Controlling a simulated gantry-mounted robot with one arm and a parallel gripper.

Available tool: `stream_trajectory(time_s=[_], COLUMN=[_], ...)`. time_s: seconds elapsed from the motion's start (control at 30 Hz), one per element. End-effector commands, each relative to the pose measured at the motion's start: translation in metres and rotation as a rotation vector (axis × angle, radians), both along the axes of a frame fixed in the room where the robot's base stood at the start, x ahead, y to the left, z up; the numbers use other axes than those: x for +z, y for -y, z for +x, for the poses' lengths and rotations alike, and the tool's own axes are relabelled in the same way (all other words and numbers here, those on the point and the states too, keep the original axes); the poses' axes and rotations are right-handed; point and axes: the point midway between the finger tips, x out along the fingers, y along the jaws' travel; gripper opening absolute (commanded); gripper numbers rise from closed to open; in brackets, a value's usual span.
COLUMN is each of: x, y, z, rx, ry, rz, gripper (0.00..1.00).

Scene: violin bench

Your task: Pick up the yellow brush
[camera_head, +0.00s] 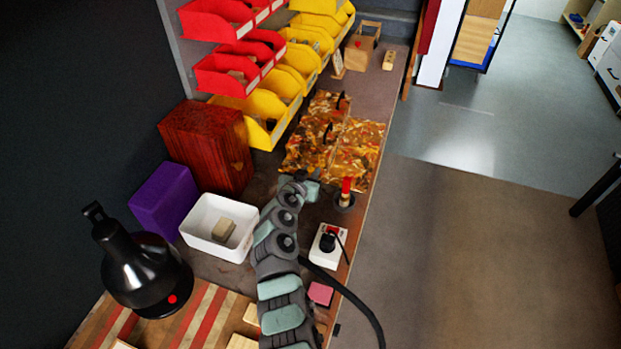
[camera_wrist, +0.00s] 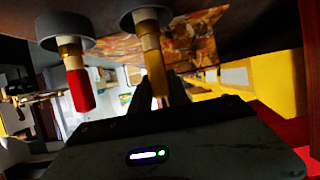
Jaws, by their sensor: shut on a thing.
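In the wrist view, which looks upside down, a yellow brush (camera_wrist: 155,65) with a pale collar sits in a round grey holder (camera_wrist: 146,20). My gripper (camera_wrist: 152,100) has its dark fingers shut on the end of the yellow brush. The brush still appears to be in its holder. A red brush (camera_wrist: 80,88) sits in a second grey holder (camera_wrist: 65,30) to the left, apart from the fingers. In the head view the red brush (camera_head: 346,187) stands upright to the right of my gripper (camera_head: 303,180). The yellow brush is hidden there by my arm.
Patterned panels with dark handles (camera_head: 332,140) lie just behind my gripper. Yellow bins (camera_head: 258,108) and red bins (camera_head: 232,72) stand at the back left. A white tray (camera_head: 193,235) is left of my arm; a white box (camera_head: 319,254) is right, near the bench edge.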

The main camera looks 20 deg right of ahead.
Motion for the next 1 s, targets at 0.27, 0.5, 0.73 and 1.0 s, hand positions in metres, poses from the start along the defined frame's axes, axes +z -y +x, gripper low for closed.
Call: stream_trajectory(time_s=[0.27,0.5,0.73,1.0], x=[0.033,0.102,0.162,0.195], y=[0.001,0.000,0.000,0.000], z=[0.000,0.001,0.001,0.000], rx=[-0.001,0.001,0.000,0.000], ry=[0.005,0.009,0.007,0.000], rz=[0.000,0.000,0.000,0.000], gripper=[0.00,0.00,0.00,0.00])
